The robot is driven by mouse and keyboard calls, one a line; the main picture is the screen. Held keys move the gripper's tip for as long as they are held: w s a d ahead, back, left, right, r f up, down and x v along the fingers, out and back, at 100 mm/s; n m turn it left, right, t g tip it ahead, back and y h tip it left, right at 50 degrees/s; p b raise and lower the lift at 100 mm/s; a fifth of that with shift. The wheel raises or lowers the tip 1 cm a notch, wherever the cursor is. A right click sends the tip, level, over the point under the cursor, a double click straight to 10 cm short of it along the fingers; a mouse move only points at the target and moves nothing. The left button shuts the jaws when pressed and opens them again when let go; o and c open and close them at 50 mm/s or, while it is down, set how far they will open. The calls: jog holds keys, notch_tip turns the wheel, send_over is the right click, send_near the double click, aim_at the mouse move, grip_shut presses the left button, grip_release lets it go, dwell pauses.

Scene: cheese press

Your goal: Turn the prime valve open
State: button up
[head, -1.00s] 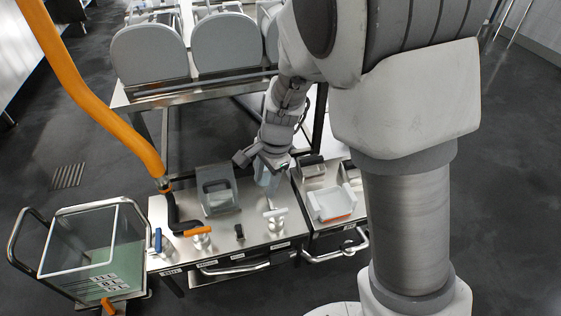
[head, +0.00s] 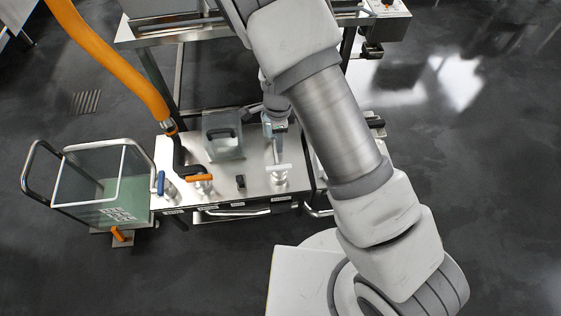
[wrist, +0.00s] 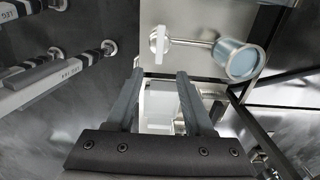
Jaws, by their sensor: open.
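The steel table (head: 255,190) carries a row of valve handles: a blue handle (head: 161,183), an orange handle (head: 199,178), a small black knob (head: 240,181) and a white handle (head: 278,168). The labels along the front edge are too small to read, so I cannot tell which is the prime valve. In the wrist view the white handle (wrist: 159,44) joins by a thin pipe to a clear cup of bluish liquid (wrist: 241,62). My gripper (wrist: 158,76) is open and empty, with its fingertips apart from the white handle.
A clear lidded box (head: 222,145) stands at the back of the table. An orange hose (head: 115,65) comes down to a black elbow at the left. A glass-walled cart (head: 92,175) stands left of the table. Dark floor is free in front.

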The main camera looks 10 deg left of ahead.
aim_at(279, 167)
notch_tip(279, 167, down, 16)
jog(key=b, duration=0.5)
grip_shut()
